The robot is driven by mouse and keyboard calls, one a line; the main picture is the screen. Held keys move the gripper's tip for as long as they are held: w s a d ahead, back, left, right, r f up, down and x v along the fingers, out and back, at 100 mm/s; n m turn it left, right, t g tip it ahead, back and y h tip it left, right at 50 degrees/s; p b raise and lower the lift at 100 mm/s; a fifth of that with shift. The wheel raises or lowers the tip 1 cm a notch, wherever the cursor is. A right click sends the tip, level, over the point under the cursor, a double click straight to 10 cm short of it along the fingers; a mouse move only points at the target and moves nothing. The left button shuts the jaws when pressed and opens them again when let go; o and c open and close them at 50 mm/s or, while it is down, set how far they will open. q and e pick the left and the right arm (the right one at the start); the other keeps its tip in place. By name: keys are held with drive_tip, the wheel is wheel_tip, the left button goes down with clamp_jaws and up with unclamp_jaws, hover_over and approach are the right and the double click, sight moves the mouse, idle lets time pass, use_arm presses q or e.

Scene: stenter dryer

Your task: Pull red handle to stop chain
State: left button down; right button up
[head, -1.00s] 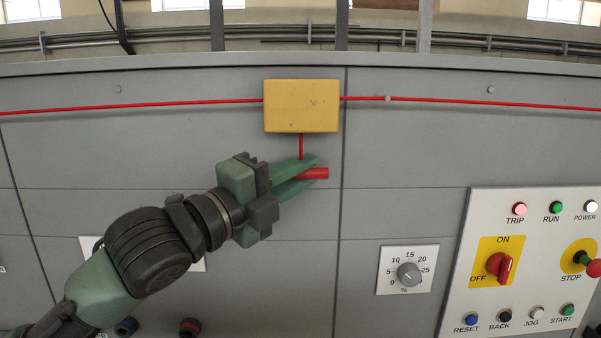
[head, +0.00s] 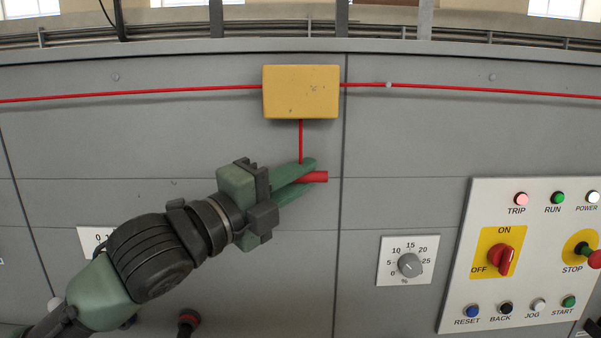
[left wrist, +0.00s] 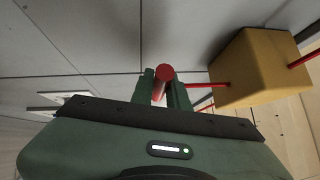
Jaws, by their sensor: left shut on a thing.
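The red handle (head: 318,177) is a short bar hanging on a red cord (head: 301,142) below the yellow box (head: 301,92). My left gripper (head: 303,180) is shut on the handle, and the bar's right end sticks out past the fingers. In the left wrist view the handle (left wrist: 165,73) shows end-on between the two green fingers, with the yellow box (left wrist: 258,68) to the right. The cord runs straight from box to handle. My right gripper is not in view.
A red line (head: 470,91) runs across the grey panel on both sides of the box. At the right is a white control plate (head: 459,250) with TRIP, RUN and POWER lamps, a red ON/OFF switch (head: 500,258) and a STOP button. A dial (head: 409,264) sits left of it.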

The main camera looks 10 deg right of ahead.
use_arm(q)
drive_tip(key=shift+f, duration=0.1)
drive_tip(key=c, duration=1.4)
unclamp_jaws()
drive_tip(key=shift+o, duration=0.2)
drive_tip(key=shift+s+a+f, duration=0.15)
drive_tip(key=shift+a, duration=0.15)
drive_tip(key=r+b+v, duration=0.1)
drive_tip(key=b+v, duration=0.2)
drive_tip(key=v, duration=0.4)
drive_tip(key=shift+f, duration=0.4)
